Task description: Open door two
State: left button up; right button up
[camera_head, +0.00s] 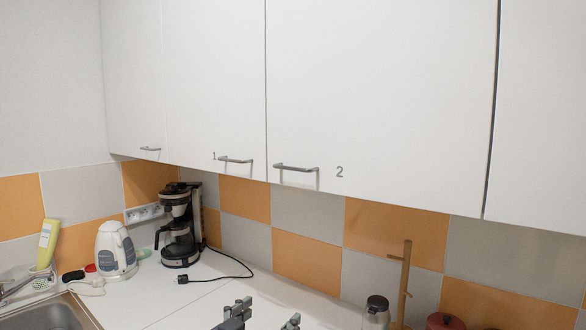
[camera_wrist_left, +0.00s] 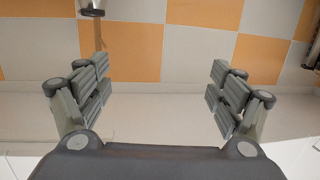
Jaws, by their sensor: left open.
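Door two (camera_head: 380,90) is a wide white wall cabinet door with a grey "2" (camera_head: 339,171) near its lower edge. It looks closed, in line with its neighbours. Its metal bar handle (camera_head: 297,168) sits at its lower left corner. My left gripper (camera_head: 263,318) shows only by its fingertips at the bottom edge of the head view, well below the handle. In the left wrist view the left gripper (camera_wrist_left: 160,90) is open, its fingers wide apart with nothing between them. The handle does not show in that view. My right gripper is not seen.
Door one (camera_head: 215,75), with its own handle (camera_head: 236,160), adjoins on the left. Below, the white counter (camera_head: 205,300) carries a coffee maker (camera_head: 180,225), a kettle (camera_head: 115,250), a wooden stand (camera_head: 404,285), a jar (camera_head: 376,312) and a red pot (camera_head: 445,321).

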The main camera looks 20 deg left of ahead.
pick_arm(q)
notch_tip(320, 180, up, 14)
jog(key=w+a+t+h, duration=0.1)
jog(key=w+t+h, duration=0.1)
jog(key=w+t, duration=0.1)
jog(key=m+t+h, duration=0.2)
send_near(289, 169)
jog(key=p+x, duration=0.4)
jog(key=x, duration=0.5)
jog(key=shift+w+d+r+p, duration=0.1)
jog(key=shift+r+p, duration=0.1)
jog(key=shift+p, duration=0.15)
jog(key=shift+w+d+r, duration=0.1)
jog(key=shift+w+d, duration=0.05)
jog(key=shift+w, duration=0.45)
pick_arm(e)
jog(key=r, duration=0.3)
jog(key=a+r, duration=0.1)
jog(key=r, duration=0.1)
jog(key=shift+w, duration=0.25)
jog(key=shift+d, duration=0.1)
pick_arm(q)
jog(key=shift+s, duration=0.1)
jog(key=c, duration=1.1)
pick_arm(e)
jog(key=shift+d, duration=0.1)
